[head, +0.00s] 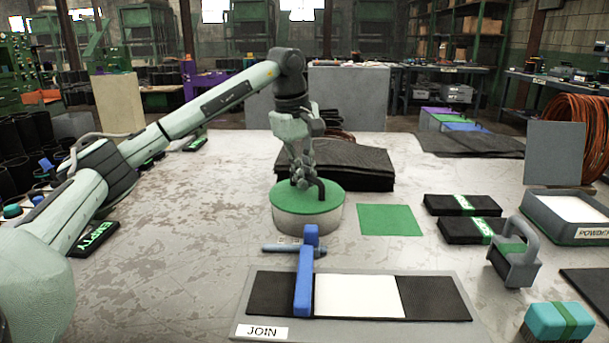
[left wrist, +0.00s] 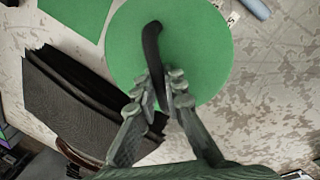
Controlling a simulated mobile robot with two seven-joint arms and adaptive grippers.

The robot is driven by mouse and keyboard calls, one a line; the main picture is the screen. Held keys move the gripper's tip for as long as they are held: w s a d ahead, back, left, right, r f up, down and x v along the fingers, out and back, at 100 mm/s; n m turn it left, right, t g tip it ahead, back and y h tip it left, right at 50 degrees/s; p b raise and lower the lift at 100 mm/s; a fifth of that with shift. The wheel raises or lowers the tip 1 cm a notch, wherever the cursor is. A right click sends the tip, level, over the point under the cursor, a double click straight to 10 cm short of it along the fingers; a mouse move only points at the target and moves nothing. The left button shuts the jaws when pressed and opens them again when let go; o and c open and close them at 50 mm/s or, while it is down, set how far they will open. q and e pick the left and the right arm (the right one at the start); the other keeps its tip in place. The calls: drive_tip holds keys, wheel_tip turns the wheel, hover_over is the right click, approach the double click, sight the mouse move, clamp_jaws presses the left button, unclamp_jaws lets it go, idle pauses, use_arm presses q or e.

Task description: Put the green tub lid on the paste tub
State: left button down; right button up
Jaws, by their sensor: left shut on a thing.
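The paste tub (head: 307,225) is a low, round, pale grey tub standing on the table left of centre. The green lid (head: 329,203) is a flat disc with a black curved handle, and it lies over the tub's top; from here it looks level. My left gripper (head: 306,183) comes down from above and is shut on the lid's black handle. In the left wrist view the gripper (left wrist: 168,95) has the handle between its fingers, and the green lid (left wrist: 205,45) hides the tub. My right gripper is not in view.
A green square (head: 390,220) lies right of the tub. Black sheets (head: 350,165) are stacked behind it. The JOIN board (head: 455,298) with a blue bar (head: 304,280) is in front. Black bundles (head: 462,205) and a grey handled block (head: 515,258) stand right.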

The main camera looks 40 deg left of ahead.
use_arm(q)
drive_tip(key=c, duration=1.6)
unclamp_jaws()
drive_tip(key=shift+c, duration=0.2)
drive_tip(key=shift+o, duration=0.2)
drive_tip(key=shift+r, duration=0.1)
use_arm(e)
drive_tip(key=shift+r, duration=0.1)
use_arm(q)
wheel_tip(320, 180, up, 7)
drive_tip(key=s, duration=0.1)
wheel_tip(320, 180, up, 5)
drive_tip(key=p, duration=0.1)
hover_over(300, 192)
drive_tip(key=s, duration=0.1)
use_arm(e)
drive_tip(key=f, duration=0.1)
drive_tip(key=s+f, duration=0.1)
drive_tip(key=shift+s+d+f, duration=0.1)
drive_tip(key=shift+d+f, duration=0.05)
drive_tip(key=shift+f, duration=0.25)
